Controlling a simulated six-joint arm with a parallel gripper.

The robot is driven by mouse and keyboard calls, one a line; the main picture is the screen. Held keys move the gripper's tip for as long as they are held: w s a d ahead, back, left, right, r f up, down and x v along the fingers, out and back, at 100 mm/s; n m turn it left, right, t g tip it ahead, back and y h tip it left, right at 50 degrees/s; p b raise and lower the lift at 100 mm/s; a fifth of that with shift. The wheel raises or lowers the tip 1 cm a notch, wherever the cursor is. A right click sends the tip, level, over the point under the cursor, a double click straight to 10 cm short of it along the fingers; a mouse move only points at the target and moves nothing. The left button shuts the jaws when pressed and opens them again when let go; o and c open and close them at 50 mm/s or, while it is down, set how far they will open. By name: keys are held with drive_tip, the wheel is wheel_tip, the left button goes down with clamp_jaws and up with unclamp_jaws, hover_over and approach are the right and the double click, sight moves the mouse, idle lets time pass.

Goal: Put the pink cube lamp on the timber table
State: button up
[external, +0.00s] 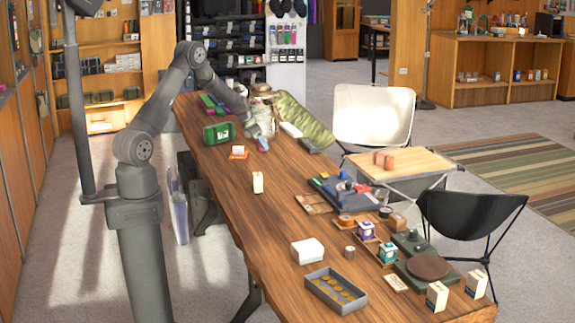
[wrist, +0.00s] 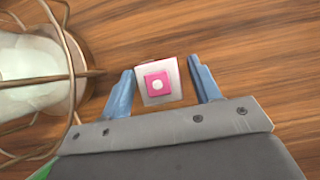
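In the wrist view a small white block with a pink square and a white dot on its face, apparently the pink cube lamp (wrist: 172,98), sits over wood grain. My gripper (wrist: 160,68) is open, with one blue finger on each side of it. The left finger is very close to the lamp; a gap shows at the right. In the external view my gripper (external: 262,145) is low over the far part of the long wooden counter; the lamp is not clear there. A small folding table (external: 420,163) with a light wood top, probably the timber table, stands right of the counter.
A wire-caged lantern (wrist: 35,75) is close left of my gripper. Beside it in the external view are a camouflage roll (external: 303,120) and a green case (external: 219,133). A reddish block (external: 384,160) lies on the folding table; its right part is clear. Chairs flank that table.

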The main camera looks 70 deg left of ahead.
drive_tip(key=shift+s+r, duration=0.15)
drive_tip(key=shift+r, duration=0.35)
drive_tip(key=v, duration=1.1)
drive_tip(key=x, duration=1.1)
drive_tip(key=shift+f, duration=0.25)
drive_tip(key=shift+w+r, duration=0.1)
drive_tip(key=shift+w, duration=0.15)
drive_tip(key=shift+s+r, duration=0.1)
drive_tip(key=shift+r, duration=1.7)
drive_tip(key=shift+f, duration=0.1)
